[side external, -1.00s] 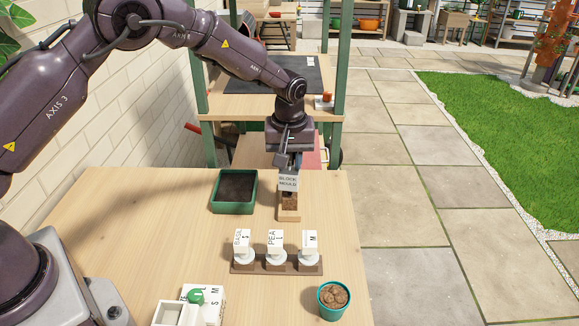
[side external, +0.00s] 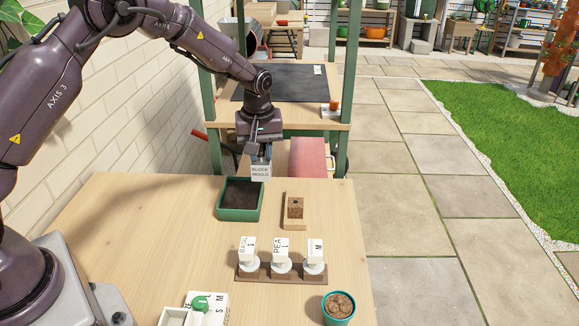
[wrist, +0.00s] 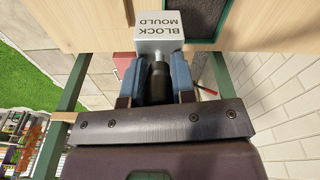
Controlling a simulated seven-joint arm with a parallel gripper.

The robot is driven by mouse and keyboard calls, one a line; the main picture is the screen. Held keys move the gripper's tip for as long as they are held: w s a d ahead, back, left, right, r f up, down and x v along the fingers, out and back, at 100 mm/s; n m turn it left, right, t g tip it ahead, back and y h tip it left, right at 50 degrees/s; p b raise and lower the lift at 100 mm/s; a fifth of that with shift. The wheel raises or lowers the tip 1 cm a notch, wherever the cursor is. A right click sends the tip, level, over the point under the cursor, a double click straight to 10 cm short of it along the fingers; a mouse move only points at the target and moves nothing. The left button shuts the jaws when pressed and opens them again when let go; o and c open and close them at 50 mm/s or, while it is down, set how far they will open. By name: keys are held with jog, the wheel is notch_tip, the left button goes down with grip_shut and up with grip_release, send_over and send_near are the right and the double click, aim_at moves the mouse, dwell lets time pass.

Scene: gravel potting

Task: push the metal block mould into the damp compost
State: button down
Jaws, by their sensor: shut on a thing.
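My gripper (side external: 261,150) is shut on the metal block mould (side external: 261,171), a grey box lettered BLOCK MOULD. In the wrist view the gripper's blue-grey fingers (wrist: 157,80) close on the mould's dark handle, with the mould (wrist: 160,46) beyond them. In the side view the mould hangs upright near the far right edge of a green tray (side external: 257,214) of dark compost (side external: 240,194). It appears raised above the tray; the exact gap is hard to tell. In the wrist view the tray's edge (wrist: 225,20) shows beside the mould.
A brown soil block (side external: 295,207) with a dimple on top sits on a small wooden board (side external: 293,224) right of the tray. A rack (side external: 266,278) of labelled white-topped dibbers stands nearer. A teal pot (side external: 338,319) stands front right. Bare table lies left of the tray.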

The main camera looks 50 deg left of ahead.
jog(key=shift+m, duration=0.7)
jog(key=shift+s+a+f, duration=0.6)
jog(key=shift+a+f, duration=0.1)
jog(key=shift+f, duration=0.25)
jog(key=shift+s+a+f, duration=0.55)
jog(key=shift+a+f, duration=0.2)
jog(key=shift+f, duration=0.2)
jog(key=shift+s+a+f, duration=0.6)
jog(key=shift+a+f, duration=0.1)
jog(key=shift+f, duration=0.25)
jog(key=shift+f, duration=0.5)
notch_tip(320, 180, up, 6)
jog(key=shift+r, duration=0.1)
